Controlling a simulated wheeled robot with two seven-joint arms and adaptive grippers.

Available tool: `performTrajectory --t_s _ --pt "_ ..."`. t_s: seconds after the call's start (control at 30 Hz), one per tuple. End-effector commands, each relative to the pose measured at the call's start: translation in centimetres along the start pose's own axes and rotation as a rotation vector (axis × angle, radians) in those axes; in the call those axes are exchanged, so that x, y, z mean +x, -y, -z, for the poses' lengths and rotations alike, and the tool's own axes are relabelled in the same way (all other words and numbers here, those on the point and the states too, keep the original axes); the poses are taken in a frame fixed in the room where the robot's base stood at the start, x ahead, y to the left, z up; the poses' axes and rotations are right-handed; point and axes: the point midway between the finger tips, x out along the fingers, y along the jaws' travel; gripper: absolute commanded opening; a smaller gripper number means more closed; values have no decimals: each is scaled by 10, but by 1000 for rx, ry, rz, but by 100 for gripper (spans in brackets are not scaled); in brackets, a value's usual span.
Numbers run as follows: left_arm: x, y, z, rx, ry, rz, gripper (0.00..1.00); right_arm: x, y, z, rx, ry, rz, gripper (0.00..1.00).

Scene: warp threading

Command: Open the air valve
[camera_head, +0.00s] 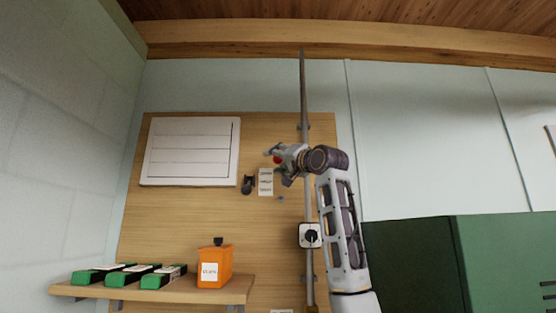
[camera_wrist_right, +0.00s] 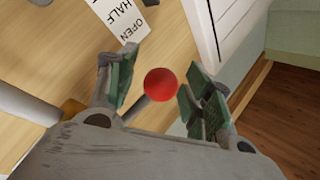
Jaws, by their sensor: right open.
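The air valve's red ball knob (camera_wrist_right: 160,84) shows in the right wrist view, between the two fingers of my right gripper (camera_wrist_right: 158,75). The fingers stand apart, with a visible gap on each side of the knob. In the head view my right gripper (camera_head: 275,158) is in front of the wooden board beside the vertical pipe (camera_head: 304,90), and a bit of the red knob (camera_head: 278,160) shows at it. The valve body is mostly hidden by the gripper. A white label (camera_wrist_right: 122,18) reading OPEN and HALF is on the board near the knob. My left gripper is not in view.
A dark bracket (camera_head: 248,184) and a white chart (camera_head: 191,151) are on the board. A shelf (camera_head: 200,290) holds an orange container (camera_head: 214,268) and green boxes. A green cabinet (camera_head: 415,262) stands right.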

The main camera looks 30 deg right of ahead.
Motion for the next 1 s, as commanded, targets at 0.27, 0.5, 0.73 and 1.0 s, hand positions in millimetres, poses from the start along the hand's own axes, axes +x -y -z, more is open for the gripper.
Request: performTrajectory --t_s 0.27,0.5,0.73,1.0 --pt "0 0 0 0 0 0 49 0 0 0 0 0 0 32" --pt "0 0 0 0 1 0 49 -1 1 0 -1 -1 2 1" --pt "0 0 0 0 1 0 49 -1 1 1 -3 -3 2 0" --pt "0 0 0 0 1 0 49 -2 2 2 -6 -4 3 0"
